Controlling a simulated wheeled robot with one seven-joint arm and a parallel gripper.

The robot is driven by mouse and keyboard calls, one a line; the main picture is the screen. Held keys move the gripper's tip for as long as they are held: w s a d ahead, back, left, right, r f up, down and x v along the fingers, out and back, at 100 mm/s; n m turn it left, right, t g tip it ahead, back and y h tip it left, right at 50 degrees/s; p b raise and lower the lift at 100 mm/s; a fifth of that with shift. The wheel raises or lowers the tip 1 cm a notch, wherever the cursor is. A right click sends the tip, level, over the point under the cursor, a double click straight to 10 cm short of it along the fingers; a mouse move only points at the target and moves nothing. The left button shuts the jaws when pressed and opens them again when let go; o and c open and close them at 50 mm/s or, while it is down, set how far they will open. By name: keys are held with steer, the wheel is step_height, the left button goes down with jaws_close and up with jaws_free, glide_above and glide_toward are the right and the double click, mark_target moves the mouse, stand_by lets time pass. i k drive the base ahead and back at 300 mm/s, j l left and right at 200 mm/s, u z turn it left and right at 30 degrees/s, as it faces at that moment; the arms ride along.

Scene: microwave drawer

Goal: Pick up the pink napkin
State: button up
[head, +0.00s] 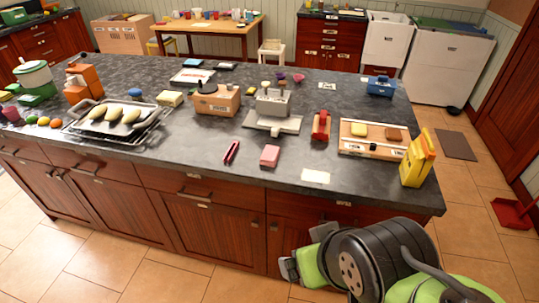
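A small pink block-like item (269,156), which may be the folded pink napkin, lies flat near the front edge of the dark counter, right of centre. It is too small to tell if it is cloth. My gripper (303,250) is low in front of the counter's cabinets, below and to the right of the pink item and well apart from it. Its two grey-tipped fingers appear spread, with nothing visible between them. My arm hides part of the floor and the cabinet at the lower right.
The counter (200,143) also holds a red-handled item (231,152) left of the pink item, a white card (316,176), a red dispenser (320,126), a wooden tray (375,150) and a yellow box (417,160). Baking trays (110,135) stand left. Tiled floor is open at left.

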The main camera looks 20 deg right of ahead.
mark_target(270, 157)
steer(key=i+j+u, duration=0.2)
steer(key=i+u, duration=0.15)
steer(key=i+j+u, duration=0.1)
steer(key=i+u, duration=0.65)
steer(key=k, duration=0.1)
